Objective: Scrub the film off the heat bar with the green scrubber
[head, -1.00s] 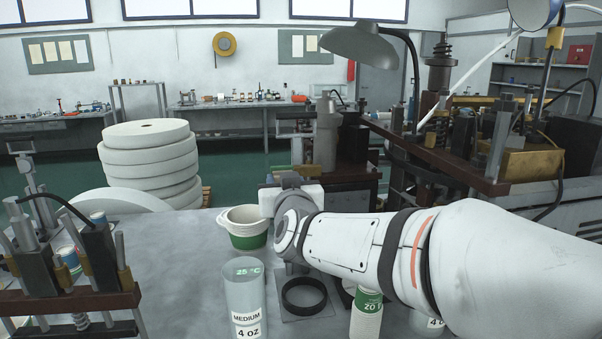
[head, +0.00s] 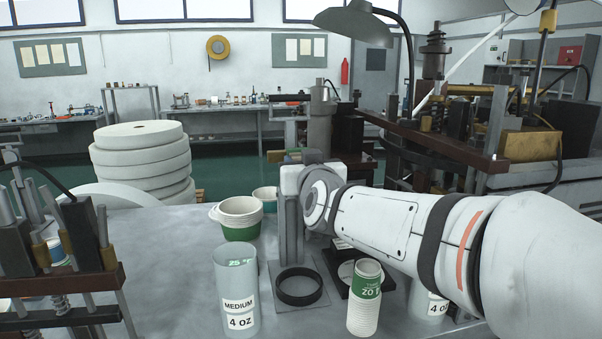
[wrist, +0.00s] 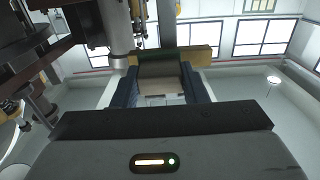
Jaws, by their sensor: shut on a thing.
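My gripper (head: 284,158) is raised above the back of the grey table in the head view, pointing away. In the wrist view its two dark fingers (wrist: 160,86) are closed on the scrubber (wrist: 165,68), which has a dark green face and a tan-yellow body reaching past both fingers.
A clear cylinder (head: 236,292), stacked paper cups (head: 364,300), green-banded bowls (head: 240,220) and a black ring (head: 299,286) stand on the table (head: 180,250). Machinery with a brown beam (head: 430,150) stands at right. A rod fixture (head: 70,290) is at front left. White rolls (head: 140,160) stand behind.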

